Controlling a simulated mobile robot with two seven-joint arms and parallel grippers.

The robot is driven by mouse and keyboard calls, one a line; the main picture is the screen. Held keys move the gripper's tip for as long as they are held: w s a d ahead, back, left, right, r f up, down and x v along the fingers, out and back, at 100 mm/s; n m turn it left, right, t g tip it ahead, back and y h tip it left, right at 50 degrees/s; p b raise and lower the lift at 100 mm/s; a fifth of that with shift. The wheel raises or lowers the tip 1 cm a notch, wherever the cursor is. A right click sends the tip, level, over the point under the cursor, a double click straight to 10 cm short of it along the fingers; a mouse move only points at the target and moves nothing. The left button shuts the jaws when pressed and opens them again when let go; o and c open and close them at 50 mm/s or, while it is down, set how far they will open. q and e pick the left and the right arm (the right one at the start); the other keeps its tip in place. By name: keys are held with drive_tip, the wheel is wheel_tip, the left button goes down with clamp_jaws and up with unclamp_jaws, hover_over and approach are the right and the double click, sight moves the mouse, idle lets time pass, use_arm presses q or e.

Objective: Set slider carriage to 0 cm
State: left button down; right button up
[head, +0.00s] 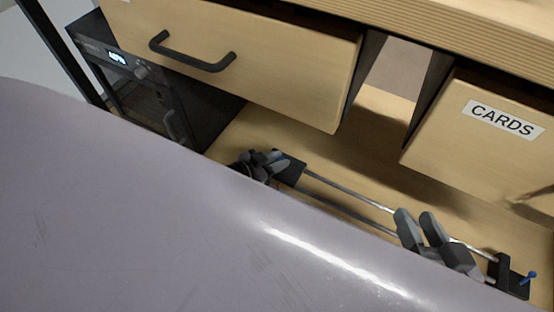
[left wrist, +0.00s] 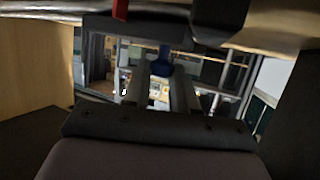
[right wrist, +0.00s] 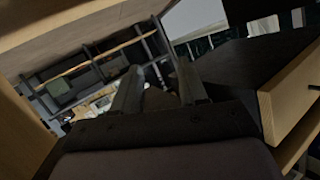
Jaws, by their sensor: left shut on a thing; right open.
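The slider's two metal rails (head: 345,191) run from a black block (head: 290,169) at the left to a black end block (head: 503,270) with a blue pin (head: 530,278) at the right. I cannot tell whether the left block is the carriage or an end piece. My left gripper (head: 265,162) is beside that left block. In the left wrist view a blue knob (left wrist: 160,62) sits between its fingertips, and the gripper is shut on it. A red part (left wrist: 120,9) shows near it. My right gripper (head: 418,220) is open and empty over the rails' right part. The pale purple surface hides the front of the slider.
A wooden drawer (head: 260,65) with a black handle hangs above the slider at the left. A box labelled CARDS (head: 480,130) is at the right. A dark appliance (head: 140,75) with a lit display stands at the far left. Bare wooden shelf lies behind the rails.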

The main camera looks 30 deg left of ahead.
use_arm(q)
drive_tip(key=shift+a+f, duration=0.15)
drive_tip(key=shift+a, duration=0.2)
drive_tip(key=c, duration=1.1)
unclamp_jaws()
drive_tip(key=shift+o, duration=0.8)
use_arm(e)
drive_tip(key=shift+a, duration=0.1)
use_arm(q)
drive_tip(key=shift+s, duration=0.1)
use_arm(e)
drive_tip(key=shift+r, duration=0.1)
use_arm(q)
drive_tip(key=shift+s+r, duration=0.2)
drive_tip(key=shift+r, duration=0.1)
drive_tip(key=p+v, duration=0.3)
drive_tip(key=v, duration=0.3)
drive_tip(key=shift+s+a+p, duration=0.15)
drive_tip(key=shift+s+p, duration=0.05)
drive_tip(key=shift+p, duration=0.15)
use_arm(e)
drive_tip(key=shift+s+d+r+g+h, duration=0.1)
drive_tip(key=shift+d+r+g+h, duration=0.1)
drive_tip(key=shift+g+h, duration=0.15)
